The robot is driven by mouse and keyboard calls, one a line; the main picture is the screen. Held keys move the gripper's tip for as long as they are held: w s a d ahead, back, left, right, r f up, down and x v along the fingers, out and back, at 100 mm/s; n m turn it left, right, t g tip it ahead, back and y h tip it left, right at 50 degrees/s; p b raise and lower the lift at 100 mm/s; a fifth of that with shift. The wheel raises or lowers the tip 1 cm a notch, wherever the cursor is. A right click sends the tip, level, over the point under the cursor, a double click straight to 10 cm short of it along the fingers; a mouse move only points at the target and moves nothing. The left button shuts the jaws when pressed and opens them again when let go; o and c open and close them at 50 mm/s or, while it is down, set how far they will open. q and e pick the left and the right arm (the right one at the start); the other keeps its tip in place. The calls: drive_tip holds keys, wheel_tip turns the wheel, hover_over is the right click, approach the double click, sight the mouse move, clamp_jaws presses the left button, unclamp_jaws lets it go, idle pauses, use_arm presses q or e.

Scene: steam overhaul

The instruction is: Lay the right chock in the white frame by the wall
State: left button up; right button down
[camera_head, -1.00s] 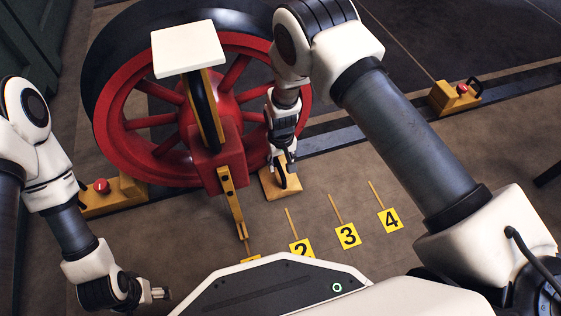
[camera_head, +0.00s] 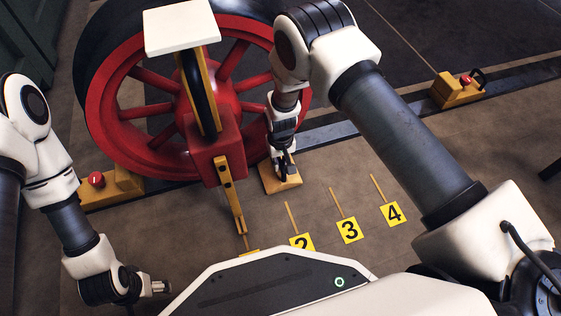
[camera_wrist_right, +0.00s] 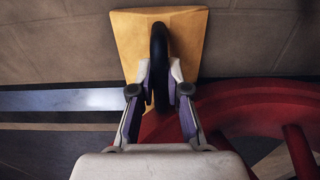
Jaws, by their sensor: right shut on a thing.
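My right gripper (camera_head: 284,172) is shut on the black handle (camera_wrist_right: 160,65) of a yellow block (camera_head: 278,187). The block stands on the brown floor in front of the red wheel; in the right wrist view its yellow top (camera_wrist_right: 190,40) shows around the handle. Another yellow chock (camera_head: 452,92) with a red knob and black handle sits at the rail on the right. A yellow chock (camera_head: 120,186) with a red knob sits at the left of the wheel. My left gripper (camera_head: 158,288) hangs low at the left, away from these; its jaw opening is unclear. I see no white frame.
The large red wheel (camera_head: 130,150) stands behind my right gripper. A white plate (camera_head: 182,28) on a yellow and black lever rises before it. Yellow number cards, such as card 3 (camera_head: 348,230), lie on the floor. Floor to the right of the held block is mostly clear.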

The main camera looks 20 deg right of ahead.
use_arm(q)
drive_tip(key=shift+r+p, duration=0.5)
use_arm(e)
drive_tip(key=shift+w+d+r, duration=0.1)
drive_tip(key=shift+d, duration=1.05)
drive_tip(key=shift+d+r, duration=0.1)
drive_tip(key=shift+d, duration=1.05)
use_arm(q)
wheel_tip(320, 180, up, 23)
drive_tip(key=s+p, duration=0.2)
drive_tip(key=p, duration=2)
drive_tip(key=shift+g+p, duration=0.3)
drive_tip(key=shift+p, duration=0.05)
use_arm(e)
drive_tip(key=s, duration=2)
drive_tip(key=shift+d+r, duration=0.3)
drive_tip(key=shift+r, duration=0.05)
use_arm(q)
drive_tip(key=shift+d+f, duration=0.1)
